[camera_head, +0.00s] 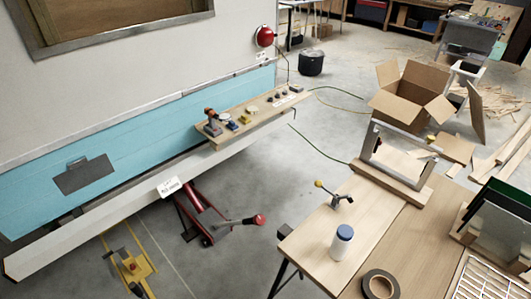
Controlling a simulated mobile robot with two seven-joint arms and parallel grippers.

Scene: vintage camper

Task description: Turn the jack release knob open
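A red floor jack (205,218) stands on the concrete floor under the lower edge of the camper. A grey bar runs right from it to a red knob (259,219). I cannot tell whether this knob is the release knob or just the end of the handle, nor whether it is turned open. The jack's far end is partly hidden under the camper's pale lower beam. Neither my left gripper nor my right gripper shows in the head view.
A wooden workbench (312,238) at the right holds a white bottle with a blue cap (342,243), a tape roll (380,284) and a yellow-tipped tool (333,193). A yellow stand (131,268) is left of the jack. A shelf with small items (240,128) projects from the camper. Floor between jack and bench is clear.

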